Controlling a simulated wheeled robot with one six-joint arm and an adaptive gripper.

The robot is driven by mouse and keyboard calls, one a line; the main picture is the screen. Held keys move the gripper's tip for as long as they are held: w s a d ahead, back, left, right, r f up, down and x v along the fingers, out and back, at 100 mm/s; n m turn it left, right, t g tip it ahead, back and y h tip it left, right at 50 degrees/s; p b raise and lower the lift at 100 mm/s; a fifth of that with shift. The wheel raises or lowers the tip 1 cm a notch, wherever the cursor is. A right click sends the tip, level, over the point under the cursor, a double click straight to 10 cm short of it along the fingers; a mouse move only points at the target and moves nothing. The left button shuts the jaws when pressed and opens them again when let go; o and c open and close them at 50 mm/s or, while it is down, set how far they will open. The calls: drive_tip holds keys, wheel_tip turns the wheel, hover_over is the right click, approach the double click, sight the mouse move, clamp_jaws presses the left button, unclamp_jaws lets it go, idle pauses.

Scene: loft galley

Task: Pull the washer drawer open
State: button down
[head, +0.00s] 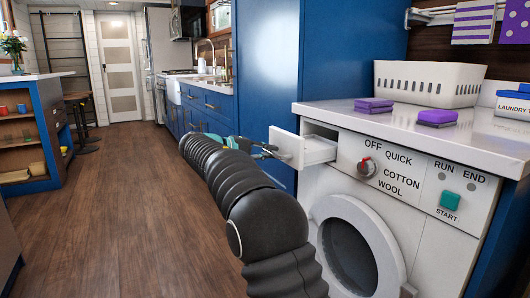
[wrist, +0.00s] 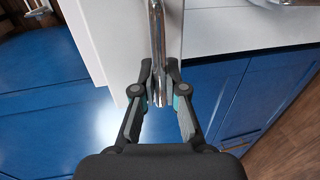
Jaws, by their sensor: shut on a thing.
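The washer (head: 395,200) is a white front-loader under the counter at the right of the head view. Its drawer (head: 318,150) sticks out from the upper left of its front, with its hollow inside showing. In the wrist view, the drawer's white front (wrist: 105,40) lies behind an upright chrome handle (wrist: 156,45). My gripper (wrist: 159,72) is shut on the handle, one finger on each side. In the head view, my gripper (head: 268,150) is at the drawer front, partly hidden by my black arm, and the handle cannot be made out.
The counter (head: 400,118) above the washer holds purple sponges (head: 437,117), a white basket (head: 428,82) and a laundry box (head: 513,101). A tall blue cabinet (head: 268,70) stands left of the washer. The wooden floor (head: 120,210) at left is clear.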

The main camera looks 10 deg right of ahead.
drive_tip(key=c, duration=1.2)
unclamp_jaws()
drive_tip(key=shift+d, duration=0.1)
drive_tip(key=v, duration=1.2)
